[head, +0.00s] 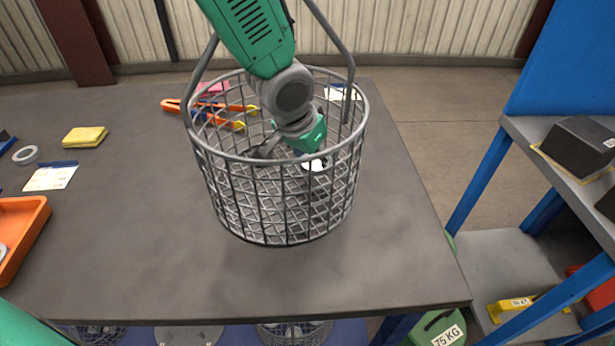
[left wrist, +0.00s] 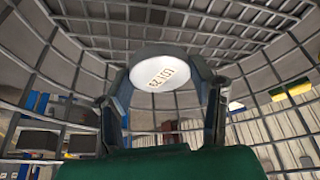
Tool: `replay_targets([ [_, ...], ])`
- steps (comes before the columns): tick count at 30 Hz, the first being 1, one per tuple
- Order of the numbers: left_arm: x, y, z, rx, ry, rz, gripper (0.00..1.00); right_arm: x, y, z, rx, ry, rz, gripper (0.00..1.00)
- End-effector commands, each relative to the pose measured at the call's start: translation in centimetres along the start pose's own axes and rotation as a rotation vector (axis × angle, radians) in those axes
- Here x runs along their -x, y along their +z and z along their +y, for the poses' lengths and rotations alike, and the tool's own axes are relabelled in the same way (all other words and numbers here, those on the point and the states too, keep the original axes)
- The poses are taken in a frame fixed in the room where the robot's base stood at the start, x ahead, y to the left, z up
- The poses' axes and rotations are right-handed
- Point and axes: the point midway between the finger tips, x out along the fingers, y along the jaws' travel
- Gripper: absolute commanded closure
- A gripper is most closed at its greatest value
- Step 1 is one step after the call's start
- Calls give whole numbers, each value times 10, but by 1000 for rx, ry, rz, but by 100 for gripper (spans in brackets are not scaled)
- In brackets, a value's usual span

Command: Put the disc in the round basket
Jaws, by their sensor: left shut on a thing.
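The round basket (head: 284,238) is a grey wire-mesh basket with a raised handle, standing upright on the dark table. My left gripper (head: 290,158) reaches down inside it, partly seen through the mesh. The disc (left wrist: 167,74) is a white round piece with printed marks. In the left wrist view it sits between my two fingers, which are shut on it, with the basket's mesh all around. In the head view only a white bit of the disc (head: 314,165) shows by the gripper. Whether it touches the basket floor I cannot tell.
A yellow pad (head: 85,137), a grey tape ring (head: 26,155), a paper card (head: 51,177) and an orange tray (head: 20,230) are on the left. The table in front of the basket is clear. A blue rack stands at right.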

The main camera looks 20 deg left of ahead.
Motion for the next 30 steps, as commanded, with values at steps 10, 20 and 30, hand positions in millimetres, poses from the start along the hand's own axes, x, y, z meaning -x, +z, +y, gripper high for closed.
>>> replay_targets([
  [10,-36,16,-4,1,4,3,100,-8,0,0,-1,1,0,60],
  [20,-39,17,-2,2,2,3,30,-8,0,0,-1,0,0,60],
  [30,-35,16,-2,2,2,4,30,-7,0,0,-1,1,1,60],
])
